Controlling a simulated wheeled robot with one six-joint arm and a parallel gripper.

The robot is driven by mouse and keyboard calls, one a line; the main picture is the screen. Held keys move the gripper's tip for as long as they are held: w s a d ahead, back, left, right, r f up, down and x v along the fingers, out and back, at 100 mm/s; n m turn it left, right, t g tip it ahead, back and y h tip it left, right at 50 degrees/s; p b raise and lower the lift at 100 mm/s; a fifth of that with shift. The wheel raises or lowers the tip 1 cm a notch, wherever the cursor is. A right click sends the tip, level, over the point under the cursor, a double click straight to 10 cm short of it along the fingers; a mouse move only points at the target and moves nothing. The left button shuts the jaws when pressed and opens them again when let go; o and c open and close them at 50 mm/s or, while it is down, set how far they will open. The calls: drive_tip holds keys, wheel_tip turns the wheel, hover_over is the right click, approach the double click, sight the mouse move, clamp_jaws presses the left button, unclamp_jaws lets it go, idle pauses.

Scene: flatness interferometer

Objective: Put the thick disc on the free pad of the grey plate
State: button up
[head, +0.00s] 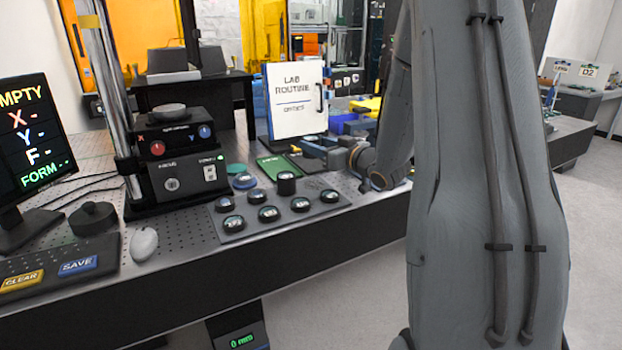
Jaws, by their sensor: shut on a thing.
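The thick disc (286,184) is a dark cylinder, taller than the other discs. It is at the back row of the grey plate (284,229), over or on a pad; I cannot tell whether it touches. My gripper (297,168) reaches in from the right and is shut on the thick disc; its fingertips are small and hard to make out against the dark background. Several dark discs with pale tops, such as one at the front left (233,223), sit on the plate's other pads.
The interferometer (182,160) stands left, with a monitor (35,145), a black knob (92,218) and a mouse (144,244) nearby. A lab routine sign (295,98) stands behind.

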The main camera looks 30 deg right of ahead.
drive_tip(key=f, duration=0.5)
drive_tip(key=shift+d+f+p, duration=0.2)
drive_tip(key=shift+d+p, duration=0.15)
drive_tip(key=shift+p, duration=0.05)
drive_tip(key=shift+a+f+p, duration=0.1)
drive_tip(key=shift+f+p, duration=0.2)
drive_tip(key=shift+f, duration=1.75)
drive_tip(key=shift+f, duration=0.15)
drive_tip(key=o, duration=1.4)
drive_tip(key=shift+s, duration=0.1)
drive_tip(key=shift+s, duration=0.25)
drive_tip(key=b+v, duration=0.2)
drive_tip(key=v, duration=0.9)
drive_tip(key=shift+s, duration=0.25)
